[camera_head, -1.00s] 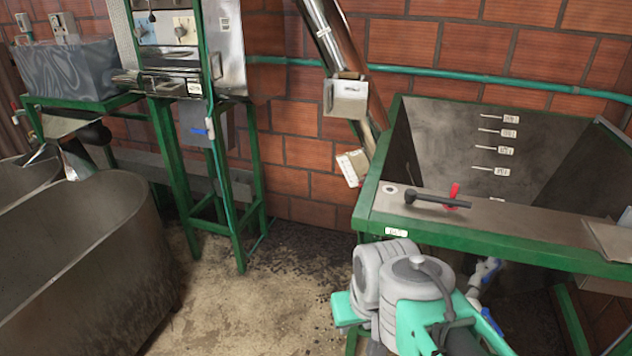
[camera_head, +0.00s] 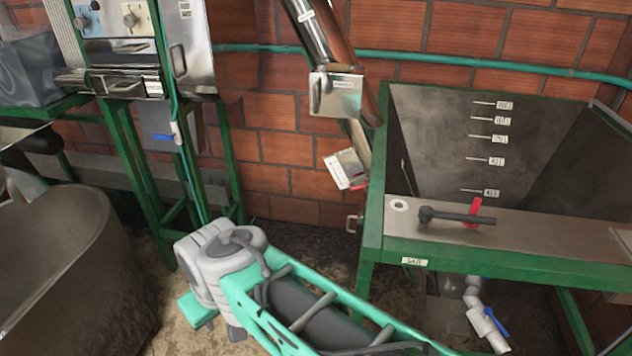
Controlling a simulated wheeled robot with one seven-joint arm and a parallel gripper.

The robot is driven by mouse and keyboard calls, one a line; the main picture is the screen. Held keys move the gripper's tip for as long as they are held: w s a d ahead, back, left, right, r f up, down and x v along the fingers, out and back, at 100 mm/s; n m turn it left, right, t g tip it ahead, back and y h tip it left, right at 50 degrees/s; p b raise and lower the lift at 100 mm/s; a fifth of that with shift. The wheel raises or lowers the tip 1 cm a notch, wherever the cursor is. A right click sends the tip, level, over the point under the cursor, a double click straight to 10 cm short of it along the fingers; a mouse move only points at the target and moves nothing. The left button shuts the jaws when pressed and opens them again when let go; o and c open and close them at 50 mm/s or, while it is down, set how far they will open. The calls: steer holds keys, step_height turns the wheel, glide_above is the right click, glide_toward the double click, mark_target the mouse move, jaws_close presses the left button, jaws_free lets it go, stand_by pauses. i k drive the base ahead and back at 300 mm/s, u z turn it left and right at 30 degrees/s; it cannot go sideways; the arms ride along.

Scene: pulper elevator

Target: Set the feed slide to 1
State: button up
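I cannot tell for sure which part is the feed slide, and no setting numbers are readable. A black lever handle (camera_head: 455,216) lies across the metal front ledge of the green-framed hopper (camera_head: 375,240), beside an upright red tab (camera_head: 473,210). A metal box with a small handle (camera_head: 335,93) sits on the slanted tube (camera_head: 322,35) left of the hopper. A white card (camera_head: 344,168) with a red edge hangs lower on the tube. My grey and teal arm crosses the bottom foreground; my gripper cannot be made out.
A steel machine with knobs (camera_head: 120,40) on a green stand (camera_head: 128,165) is at left, with a blue-handled valve (camera_head: 165,137). A large metal tub (camera_head: 70,250) stands at lower left. Another blue-handled valve (camera_head: 490,325) is under the hopper. Some floor between is free.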

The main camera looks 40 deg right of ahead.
mark_target(357, 182)
steer(key=z, duration=0.25)
steer(key=i, duration=1.3)
steer(key=z, duration=0.6)
